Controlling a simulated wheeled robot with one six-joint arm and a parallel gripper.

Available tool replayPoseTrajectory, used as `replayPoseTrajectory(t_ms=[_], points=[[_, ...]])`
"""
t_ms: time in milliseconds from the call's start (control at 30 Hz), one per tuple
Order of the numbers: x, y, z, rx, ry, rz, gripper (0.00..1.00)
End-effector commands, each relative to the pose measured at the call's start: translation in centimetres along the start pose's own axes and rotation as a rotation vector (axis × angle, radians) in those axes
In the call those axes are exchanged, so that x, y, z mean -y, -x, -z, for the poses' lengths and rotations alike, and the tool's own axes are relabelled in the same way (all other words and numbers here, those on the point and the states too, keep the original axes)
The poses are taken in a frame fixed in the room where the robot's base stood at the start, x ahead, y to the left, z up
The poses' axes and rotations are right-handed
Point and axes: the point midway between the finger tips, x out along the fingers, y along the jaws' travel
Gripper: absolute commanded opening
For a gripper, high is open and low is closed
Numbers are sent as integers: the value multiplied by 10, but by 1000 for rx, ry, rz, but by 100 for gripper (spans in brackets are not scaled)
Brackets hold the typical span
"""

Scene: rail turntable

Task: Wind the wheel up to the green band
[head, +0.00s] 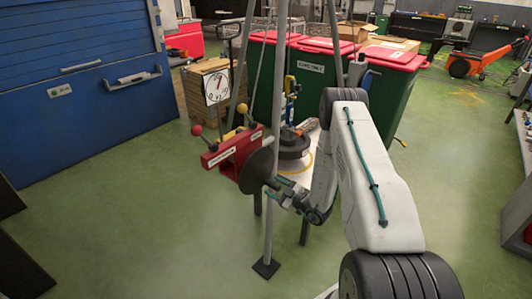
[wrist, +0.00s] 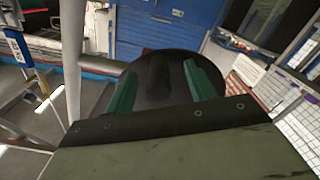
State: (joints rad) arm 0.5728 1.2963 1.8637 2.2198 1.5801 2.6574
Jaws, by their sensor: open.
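The dark round wheel (head: 259,165) stands at the side of a red box (head: 228,152), facing my arm. My gripper (head: 272,190) is at the wheel's near face in the head view. In the wrist view my gripper (wrist: 162,82) has its two green fingers apart. The wheel (wrist: 152,61) lies beyond them, with its dark hub between the fingers. I cannot tell whether the fingers touch it. A white dial (head: 216,87) with a small red mark stands above the box; its green band is too small to make out.
A grey pole (head: 270,225) stands close to the wheel. A dark round block (head: 293,146) sits on a white table behind. Red-lidded bins (head: 385,90) stand at the back. Green floor is open at the left.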

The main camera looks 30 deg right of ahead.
Motion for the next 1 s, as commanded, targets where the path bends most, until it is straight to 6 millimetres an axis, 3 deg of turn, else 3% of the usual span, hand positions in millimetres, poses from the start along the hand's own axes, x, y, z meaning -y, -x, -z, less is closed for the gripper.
replayPoseTrajectory(t_ms=[1000], points=[[-1, 76, 0, -1, 1, -2, 55]])
